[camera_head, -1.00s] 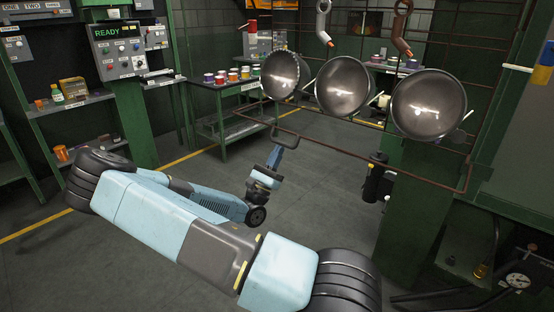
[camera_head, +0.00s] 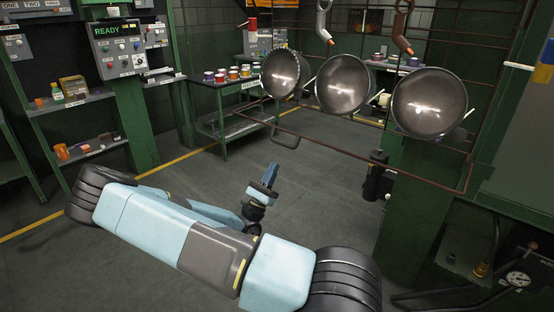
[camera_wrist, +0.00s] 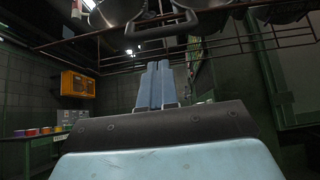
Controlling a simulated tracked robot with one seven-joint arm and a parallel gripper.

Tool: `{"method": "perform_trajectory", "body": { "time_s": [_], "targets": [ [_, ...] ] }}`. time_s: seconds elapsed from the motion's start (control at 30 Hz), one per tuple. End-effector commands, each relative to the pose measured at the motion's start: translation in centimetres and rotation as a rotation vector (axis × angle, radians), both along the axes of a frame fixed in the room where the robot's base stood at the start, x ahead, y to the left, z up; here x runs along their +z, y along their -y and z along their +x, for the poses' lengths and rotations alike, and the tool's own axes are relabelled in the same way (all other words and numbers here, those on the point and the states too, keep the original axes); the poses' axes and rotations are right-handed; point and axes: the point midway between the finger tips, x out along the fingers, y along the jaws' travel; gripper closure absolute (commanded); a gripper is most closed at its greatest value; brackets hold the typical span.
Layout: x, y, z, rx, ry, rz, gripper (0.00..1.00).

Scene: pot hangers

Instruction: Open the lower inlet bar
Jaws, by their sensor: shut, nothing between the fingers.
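The lower inlet bar appears to be the lowest rusty rod (camera_head: 380,165) of the rack, with a U-shaped handle (camera_head: 286,146) hanging at its left end. My gripper (camera_head: 271,168) is below and slightly left of that handle, apart from it, pointing up. In the wrist view, my gripper's two blue fingers (camera_wrist: 156,64) are together with nothing between them. The U-shaped handle (camera_wrist: 180,35) crosses above the fingertips there. I cannot tell the exact depth gap between fingers and handle.
Three metal pots (camera_head: 342,84) hang on the rack to the right. A green table (camera_head: 222,105) with paint cans stands behind. A green pillar (camera_head: 412,200) and a gauge (camera_head: 517,280) are at right. The floor around my gripper is clear.

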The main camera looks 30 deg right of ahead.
Motion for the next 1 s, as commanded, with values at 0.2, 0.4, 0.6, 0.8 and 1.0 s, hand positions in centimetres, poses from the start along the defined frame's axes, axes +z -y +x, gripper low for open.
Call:
{"method": "perform_trajectory", "body": {
  "time_s": [0.2,0.4,0.6,0.8,1.0],
  "targets": [
    [-2.9,-2.5,-0.9,0.002,-0.001,0.001,1.00],
    [-4.3,-3.7,-1.3,0.001,-0.002,0.000,1.00],
    [-4.7,-4.0,-1.5,-0.001,0.000,0.000,1.00],
    [-4.2,-3.5,-2.0,-0.035,0.027,0.046,1.00],
    [-2.9,-2.1,-3.8,-0.150,0.118,0.199,1.00]
  ]
}}
